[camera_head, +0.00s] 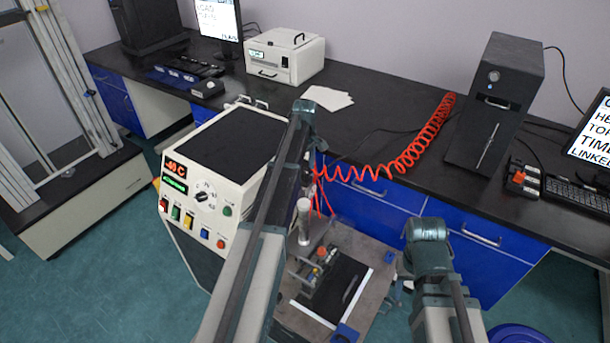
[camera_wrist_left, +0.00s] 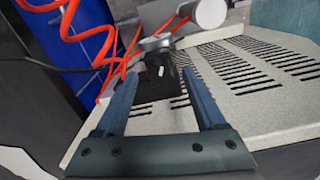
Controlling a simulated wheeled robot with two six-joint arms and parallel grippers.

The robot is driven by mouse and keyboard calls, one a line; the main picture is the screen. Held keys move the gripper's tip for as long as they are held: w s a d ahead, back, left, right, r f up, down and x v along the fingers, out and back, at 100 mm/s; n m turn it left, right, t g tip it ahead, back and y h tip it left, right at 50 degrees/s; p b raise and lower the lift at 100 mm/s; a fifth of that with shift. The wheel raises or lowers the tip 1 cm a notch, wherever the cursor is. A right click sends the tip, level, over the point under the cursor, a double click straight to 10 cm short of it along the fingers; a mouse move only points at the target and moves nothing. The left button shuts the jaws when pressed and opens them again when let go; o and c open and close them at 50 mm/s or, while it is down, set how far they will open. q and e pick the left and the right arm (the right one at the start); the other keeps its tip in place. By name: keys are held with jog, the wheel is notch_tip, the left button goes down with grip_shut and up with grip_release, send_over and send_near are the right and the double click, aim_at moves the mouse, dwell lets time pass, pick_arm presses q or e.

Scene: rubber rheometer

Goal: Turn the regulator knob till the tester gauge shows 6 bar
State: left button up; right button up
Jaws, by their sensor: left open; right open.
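In the left wrist view, a black regulator knob (camera_wrist_left: 150,88) with a small white mark sits between the fingertips of my left gripper (camera_wrist_left: 162,74). The fingers are open, one on each side of the knob; I cannot tell whether they touch it. A silvery round part (camera_wrist_left: 158,42), seen nearly edge-on, sits just beyond the knob. In the head view my left arm hides the left gripper and the knob beside the cream tester (camera_head: 215,150). No gauge face or reading is legible. My right gripper is hidden behind its arm in the head view.
A red coiled hose (camera_head: 400,160) runs from the tester's side to the bench (camera_head: 385,105). A white cylinder (camera_head: 304,222) stands above a low table (camera_head: 345,240) with a dark plate. A slotted cream panel (camera_wrist_left: 265,75) lies close behind the left fingers.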

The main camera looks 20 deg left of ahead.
pick_arm(q)
jog(key=shift+f, duration=0.1)
jog(key=shift+c, duration=0.4)
grip_shut()
jog(key=m, duration=0.7)
jog(key=shift+m, duration=0.4)
jog(key=m, duration=0.4)
jog(key=shift+m, duration=2.1)
